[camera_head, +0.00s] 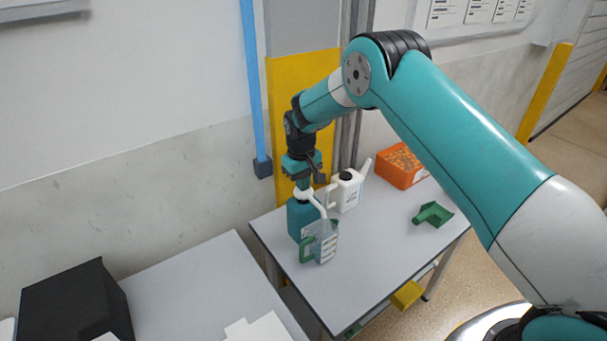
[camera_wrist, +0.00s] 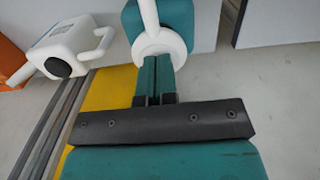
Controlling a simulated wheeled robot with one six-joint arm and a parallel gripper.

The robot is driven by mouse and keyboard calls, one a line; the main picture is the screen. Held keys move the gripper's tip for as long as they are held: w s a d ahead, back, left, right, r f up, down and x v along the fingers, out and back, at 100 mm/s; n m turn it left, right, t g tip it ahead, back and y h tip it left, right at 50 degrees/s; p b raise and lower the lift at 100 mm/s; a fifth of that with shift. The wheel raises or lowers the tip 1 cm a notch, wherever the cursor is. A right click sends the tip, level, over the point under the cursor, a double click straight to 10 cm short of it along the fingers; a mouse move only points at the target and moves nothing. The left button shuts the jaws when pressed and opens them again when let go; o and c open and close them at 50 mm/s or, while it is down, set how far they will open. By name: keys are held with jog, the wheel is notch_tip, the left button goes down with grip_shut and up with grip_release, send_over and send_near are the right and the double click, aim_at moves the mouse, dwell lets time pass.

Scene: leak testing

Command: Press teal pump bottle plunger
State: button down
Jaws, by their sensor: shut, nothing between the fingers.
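The teal pump bottle (camera_head: 294,221) stands upright near the left edge of the grey table. Its white pump head (camera_head: 304,194) has a spout pointing to the front right, over a clear measuring jug (camera_head: 325,243) with a green handle. My gripper (camera_head: 303,184) points down directly above the pump head. In the wrist view my gripper (camera_wrist: 157,72) is shut and empty, its tips at the white pump head (camera_wrist: 159,42). They look to be touching it or very close; I cannot tell which. The teal bottle (camera_wrist: 178,15) is partly hidden behind the pump head.
A white jug with a spout (camera_head: 346,190) stands just right of the bottle. An orange box (camera_head: 400,166) and a green scoop (camera_head: 432,214) are farther right. A yellow-painted column (camera_head: 290,110) rises behind. The table's front middle (camera_head: 355,280) is clear.

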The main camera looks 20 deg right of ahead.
notch_tip(320, 180, up, 5)
jog(key=p, duration=0.2)
jog(key=shift+p, duration=0.35)
notch_tip(320, 180, up, 9)
jog(key=b, duration=0.4)
jog(key=shift+w+a, duration=0.15)
jog(key=b, duration=0.7)
send_over(312, 199)
jog(key=shift+f, duration=4.25)
